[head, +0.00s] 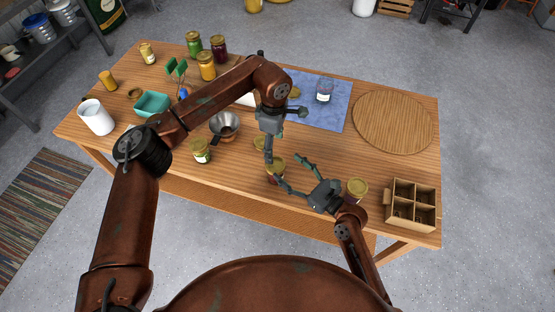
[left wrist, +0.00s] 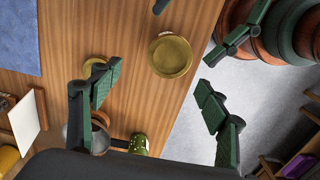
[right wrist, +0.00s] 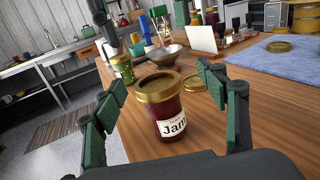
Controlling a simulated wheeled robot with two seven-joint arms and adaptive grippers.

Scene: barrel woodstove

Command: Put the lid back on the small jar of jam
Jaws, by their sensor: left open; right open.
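A jar of dark red jam (head: 276,177) stands upright near the table's front edge, with a gold lid (right wrist: 160,86) level on top; how tightly it sits I cannot tell. Its label reads "Jam" in the right wrist view (right wrist: 175,128). My right gripper (head: 287,168) is open, its fingers on either side of the jar without visible grip. My left gripper (head: 285,133) is open and empty above and behind the jar; its wrist view shows the lid from above (left wrist: 171,56). A loose gold lid (right wrist: 195,84) lies flat on the table behind the jar.
A clear jar (head: 323,91) and a gold lid (right wrist: 278,46) are on the blue cloth (head: 335,115). A lidded jar (head: 357,189) and divided wooden crate (head: 411,205) stand right. The round board (head: 393,122) is bare.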

